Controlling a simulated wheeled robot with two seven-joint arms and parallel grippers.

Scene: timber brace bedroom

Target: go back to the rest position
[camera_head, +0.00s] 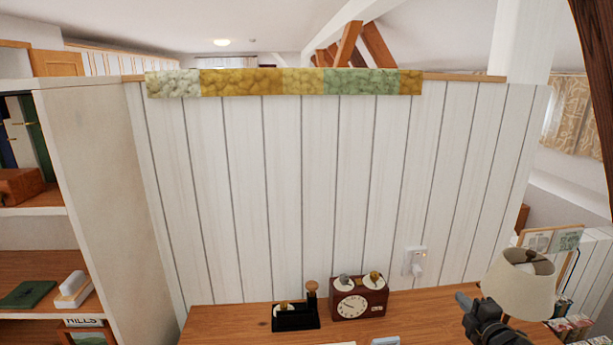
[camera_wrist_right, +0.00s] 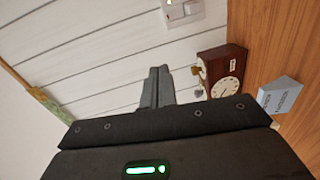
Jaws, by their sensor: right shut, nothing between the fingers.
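My right gripper (camera_head: 466,302) is at the lower right of the head view, in front of the lamp and above the right side of the wooden desk. In the right wrist view its two fingers (camera_wrist_right: 158,75) are together with nothing between them. They point toward the white plank wall, apart from the things on the desk. My left gripper is not in view.
The wooden desk (camera_head: 245,318) bears a dark red clock (camera_head: 358,302) and a black holder (camera_head: 295,318). A lamp (camera_head: 520,285) stands close to my right gripper. A wall socket (camera_head: 415,262) is left of it. A shelf unit (camera_head: 100,170) stands left.

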